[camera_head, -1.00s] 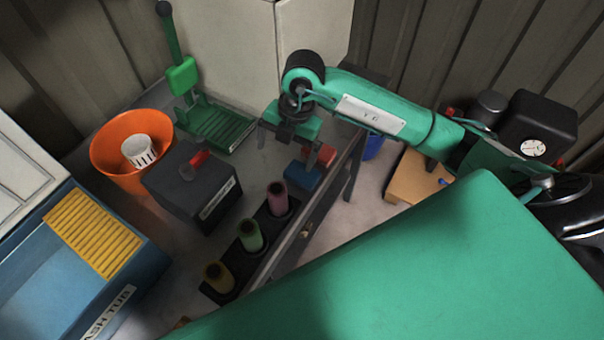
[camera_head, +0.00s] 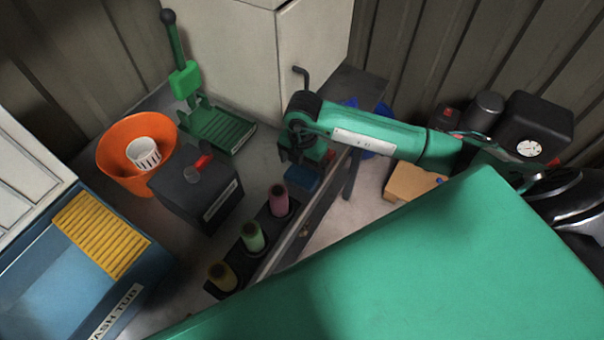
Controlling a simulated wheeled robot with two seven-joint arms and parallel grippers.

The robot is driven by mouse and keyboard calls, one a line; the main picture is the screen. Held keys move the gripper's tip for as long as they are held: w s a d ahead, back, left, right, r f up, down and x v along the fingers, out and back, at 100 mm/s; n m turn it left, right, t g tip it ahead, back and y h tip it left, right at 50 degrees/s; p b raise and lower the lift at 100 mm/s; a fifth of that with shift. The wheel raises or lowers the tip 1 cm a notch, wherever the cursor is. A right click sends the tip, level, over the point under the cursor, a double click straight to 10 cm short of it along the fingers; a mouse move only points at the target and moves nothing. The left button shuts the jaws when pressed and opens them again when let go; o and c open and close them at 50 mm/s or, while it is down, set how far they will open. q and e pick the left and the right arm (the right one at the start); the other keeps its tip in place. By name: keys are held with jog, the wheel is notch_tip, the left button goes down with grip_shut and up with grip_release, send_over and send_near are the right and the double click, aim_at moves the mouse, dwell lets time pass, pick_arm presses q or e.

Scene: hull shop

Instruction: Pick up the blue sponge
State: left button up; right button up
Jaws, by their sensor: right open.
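The blue sponge (camera_head: 301,184) lies on the grey bench top, just beyond the rack with coloured tubes. It is partly hidden by my right gripper. My right gripper (camera_head: 303,165) points down over the sponge, with its jaws open. I cannot tell whether the fingers touch the sponge or stand around it. My left gripper is not in view.
The black rack holds a pink tube (camera_head: 279,200), a green tube (camera_head: 253,237) and a yellow tube (camera_head: 222,276). A dark box (camera_head: 194,190), an orange bucket (camera_head: 113,163) and a green press (camera_head: 215,127) stand left. The blue wash tub (camera_head: 63,285) is at lower left.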

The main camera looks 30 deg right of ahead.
aim_at(302, 174)
notch_tip(302, 174, down, 3)
jog(key=shift+a+f+p, duration=0.1)
jog(key=shift+a+p, duration=0.05)
jog(key=shift+p, duration=0.7)
jog(key=shift+f, duration=0.5)
jog(key=c, duration=0.9)
jog(key=shift+r, duration=0.1)
jog(key=shift+r, duration=0.45)
jog(key=shift+r+b, duration=2.5)
jog(key=shift+r, duration=7)
